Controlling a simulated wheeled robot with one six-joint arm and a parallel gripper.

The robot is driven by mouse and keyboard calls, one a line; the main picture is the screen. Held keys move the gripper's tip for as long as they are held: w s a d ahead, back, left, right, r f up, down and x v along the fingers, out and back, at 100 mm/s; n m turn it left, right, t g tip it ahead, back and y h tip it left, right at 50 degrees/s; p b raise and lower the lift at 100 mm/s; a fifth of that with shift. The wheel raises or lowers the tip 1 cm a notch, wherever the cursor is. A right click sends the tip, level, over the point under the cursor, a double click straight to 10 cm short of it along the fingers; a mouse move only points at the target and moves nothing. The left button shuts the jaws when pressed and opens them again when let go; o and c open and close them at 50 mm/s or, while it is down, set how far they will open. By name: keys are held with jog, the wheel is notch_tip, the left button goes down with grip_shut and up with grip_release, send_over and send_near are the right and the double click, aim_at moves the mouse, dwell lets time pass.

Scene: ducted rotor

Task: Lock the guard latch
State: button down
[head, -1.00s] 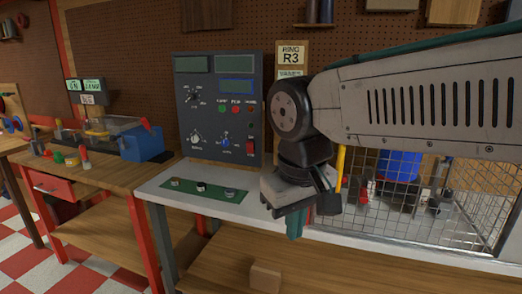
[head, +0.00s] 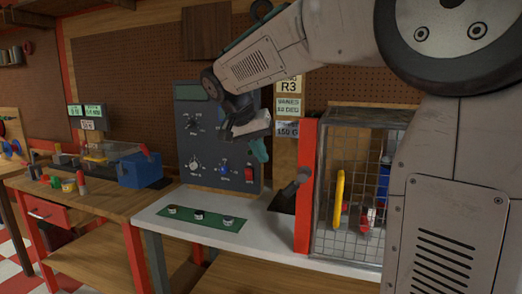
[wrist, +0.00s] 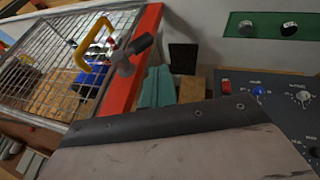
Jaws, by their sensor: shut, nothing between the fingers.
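The guard is a wire-mesh cage (head: 350,235) with a yellow handle (head: 339,198) and a red post (head: 306,190) at its left edge. The latch lever (head: 301,176), with a thick dark grey grip, stands tilted beside the red post. In the wrist view the lever (wrist: 139,44) projects from a hub on the red frame (wrist: 128,72). My gripper (head: 259,150) is shut and empty, in front of the control panel, up and left of the lever and apart from it. Its teal fingers also show in the wrist view (wrist: 157,86). My arm hides the cage's right side.
The control panel (head: 215,170) with knobs and a red switch stands behind my gripper. A black plate (head: 280,203) is near the lever. A second bench with a blue box (head: 140,172) is at left.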

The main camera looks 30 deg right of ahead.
aim_at(293, 187)
jog(key=s+d+f, duration=0.2)
jog(key=d+f, duration=0.3)
jog(key=f, duration=0.2)
jog(key=shift+d+f, duration=0.15)
jog(key=shift+f, duration=0.15)
